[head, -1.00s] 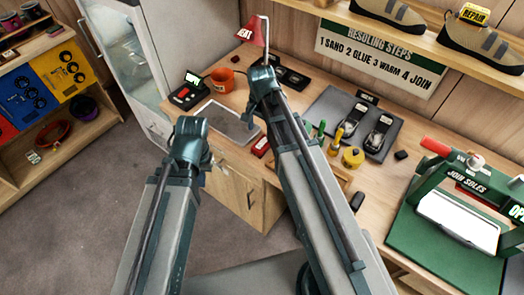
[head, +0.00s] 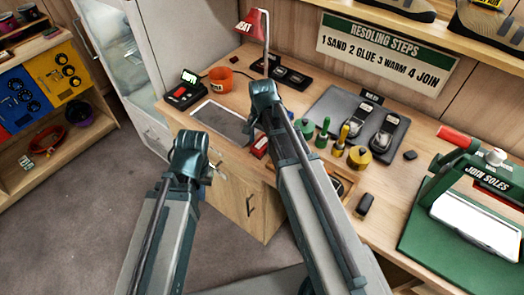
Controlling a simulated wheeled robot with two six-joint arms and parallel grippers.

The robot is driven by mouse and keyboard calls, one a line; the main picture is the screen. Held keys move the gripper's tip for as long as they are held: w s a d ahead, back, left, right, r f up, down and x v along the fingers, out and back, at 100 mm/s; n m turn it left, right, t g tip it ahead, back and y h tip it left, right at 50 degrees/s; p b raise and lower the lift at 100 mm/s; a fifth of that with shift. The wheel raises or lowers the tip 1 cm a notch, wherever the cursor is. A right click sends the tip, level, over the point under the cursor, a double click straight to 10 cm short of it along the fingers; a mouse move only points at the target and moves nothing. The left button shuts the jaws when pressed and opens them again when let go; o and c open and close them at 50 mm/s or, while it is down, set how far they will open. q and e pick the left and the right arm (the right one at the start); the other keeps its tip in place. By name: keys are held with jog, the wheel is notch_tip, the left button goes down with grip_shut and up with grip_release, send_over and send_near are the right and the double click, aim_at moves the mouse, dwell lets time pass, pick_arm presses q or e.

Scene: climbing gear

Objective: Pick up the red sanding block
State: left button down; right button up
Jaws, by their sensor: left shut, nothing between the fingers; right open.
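A small red block with a pale marking (head: 260,146), which looks like the red sanding block, lies on the workbench near its front edge. It is partly hidden by my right arm. My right gripper (head: 249,130) is open above the bench, just up and left of the block in the picture, with its fingers mostly hidden behind the wrist. I cannot tell whether it touches the block. My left gripper (head: 214,170) is shut and empty in front of the bench's cabinet, apart from the block.
A grey tray (head: 221,119) lies left of the block. Glue bottles and a dark mat with shoes (head: 330,100) stand right; a green press (head: 450,185) is farther right.

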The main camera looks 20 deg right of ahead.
pick_arm(q)
jog(key=shift+f, duration=0.15)
pick_arm(e)
jog(key=shift+f, duration=0.15)
jog(key=c, duration=1.5)
jog(key=shift+o, duration=0.2)
